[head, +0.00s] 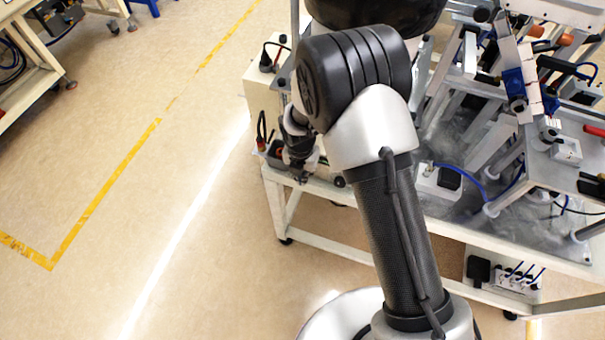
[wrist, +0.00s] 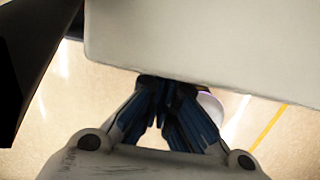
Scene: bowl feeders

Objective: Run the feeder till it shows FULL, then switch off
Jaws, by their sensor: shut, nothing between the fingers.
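My gripper (head: 300,178) is shut and empty at the left end of the workbench, beside a small dark box with a red part (head: 275,152). In the wrist view its blue-black fingers (wrist: 163,92) meet at the lower edge of a pale flat panel (wrist: 200,45). I cannot tell whether they touch it. A dark rounded bowl (head: 425,14), likely the feeder's, shows at the top of the head view, partly hidden by my arm. A cream cabinet (head: 260,98) stands left of my arm. No FULL display or legible switch marking shows.
The white-framed workbench (head: 335,190) carries a metal fixture with grey struts and blue tubes (head: 475,180). A socket strip (head: 515,277) sits below the top at right. The floor (head: 90,150) to the left is clear, with yellow tape lines. Another bench (head: 30,65) stands far left.

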